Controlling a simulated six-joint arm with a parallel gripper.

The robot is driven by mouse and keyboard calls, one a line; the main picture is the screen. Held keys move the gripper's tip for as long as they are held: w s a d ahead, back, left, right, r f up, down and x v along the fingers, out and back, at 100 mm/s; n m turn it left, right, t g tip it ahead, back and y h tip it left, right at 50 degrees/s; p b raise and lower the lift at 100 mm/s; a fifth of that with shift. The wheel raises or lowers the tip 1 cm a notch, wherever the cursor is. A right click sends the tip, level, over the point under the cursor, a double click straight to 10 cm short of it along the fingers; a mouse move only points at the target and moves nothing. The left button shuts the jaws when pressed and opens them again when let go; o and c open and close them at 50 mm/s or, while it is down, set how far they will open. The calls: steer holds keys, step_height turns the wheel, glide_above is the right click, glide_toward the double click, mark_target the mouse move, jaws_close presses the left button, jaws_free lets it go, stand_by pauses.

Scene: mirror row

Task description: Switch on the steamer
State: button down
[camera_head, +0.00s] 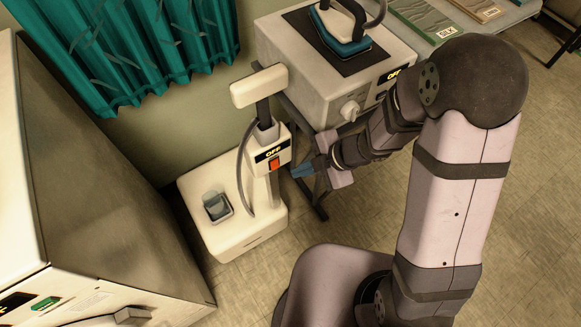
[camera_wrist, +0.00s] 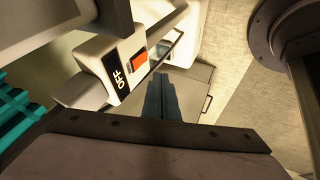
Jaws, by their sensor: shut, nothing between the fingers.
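The steamer (camera_head: 235,230) is a white floor unit with an upright post and a white head. Its control box carries a black label reading OFF (camera_head: 267,154) and a red switch (camera_head: 274,164). In the wrist view the OFF label (camera_wrist: 115,76) and the red switch (camera_wrist: 138,60) show on the white box (camera_wrist: 105,55). My gripper (camera_head: 297,172) is shut and empty, its blue fingertips just right of the box and slightly below the red switch. In the wrist view the fingers (camera_wrist: 160,90) point toward the switch's side; whether they touch the box, I cannot tell.
An ironing station (camera_head: 315,85) with a knob, its own OFF label and an iron (camera_head: 343,30) stands behind my gripper. A white cabinet-like machine (camera_head: 80,190) stands at left. A teal curtain (camera_head: 150,45) hangs behind. Floor is clear at lower right.

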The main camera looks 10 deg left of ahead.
steer(key=p+v, duration=0.1)
steer(key=v, duration=0.4)
steer(key=shift+f, duration=0.1)
steer(key=shift+s+d+f+b, duration=0.1)
steer(key=shift+f+b, duration=0.55)
steer(key=shift+b, duration=0.45)
